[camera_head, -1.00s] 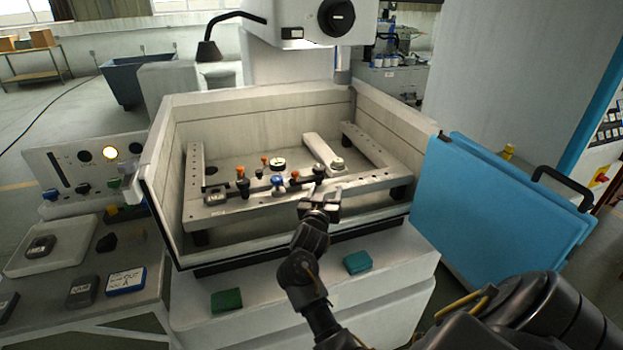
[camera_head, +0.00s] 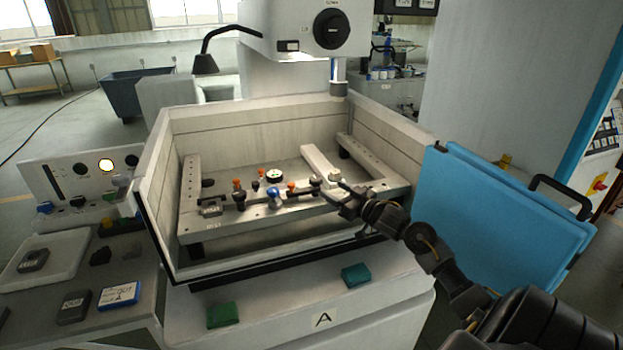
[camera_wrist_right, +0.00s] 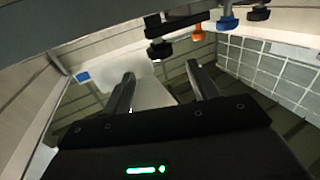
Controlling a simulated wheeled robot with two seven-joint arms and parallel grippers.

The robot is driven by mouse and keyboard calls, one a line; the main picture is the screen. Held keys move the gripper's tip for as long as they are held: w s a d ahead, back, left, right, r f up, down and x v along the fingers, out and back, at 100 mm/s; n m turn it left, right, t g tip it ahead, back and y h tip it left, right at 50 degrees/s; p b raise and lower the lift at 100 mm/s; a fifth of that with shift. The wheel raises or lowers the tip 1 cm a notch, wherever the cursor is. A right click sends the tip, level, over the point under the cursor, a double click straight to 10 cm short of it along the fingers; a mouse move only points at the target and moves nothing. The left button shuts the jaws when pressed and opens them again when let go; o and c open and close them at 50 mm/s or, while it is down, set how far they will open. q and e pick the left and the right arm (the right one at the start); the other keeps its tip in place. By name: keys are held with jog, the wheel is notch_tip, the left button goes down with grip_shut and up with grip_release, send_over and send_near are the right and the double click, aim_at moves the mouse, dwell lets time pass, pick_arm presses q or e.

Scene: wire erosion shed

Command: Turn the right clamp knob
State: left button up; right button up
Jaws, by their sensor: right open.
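A grey rail (camera_head: 232,215) runs across the front of the machine's tank with clamp parts on it. A dark knob (camera_head: 316,182) stands toward its right end, just left of my right gripper (camera_head: 336,194). An orange knob (camera_head: 291,187) and a blue knob (camera_head: 274,197) sit left of it. I cannot tell for sure which one is the right clamp knob. The right wrist view shows my right gripper (camera_wrist_right: 161,72) open and empty, with a black knob (camera_wrist_right: 158,50), an orange knob (camera_wrist_right: 197,33) and a blue knob (camera_wrist_right: 228,20) beyond the fingertips. My left gripper is out of view.
The tank's front wall (camera_head: 290,260) lies below the rail. A blue panel (camera_head: 490,210) stands at the right, and the machine head (camera_head: 290,25) hangs above.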

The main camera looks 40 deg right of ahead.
aim_at(312, 178)
jog(key=w, duration=0.3)
jog(key=w+p, duration=0.1)
jog(key=w, duration=0.2)
jog(key=w+p, duration=0.1)
jog(key=w, duration=0.2)
jog(key=shift+w+a+r, duration=0.1)
jog(key=shift+w+a, duration=0.05)
jog(key=shift+a, duration=0.15)
jog(key=shift+w+a, duration=0.1)
jog(key=shift+w, duration=0.65)
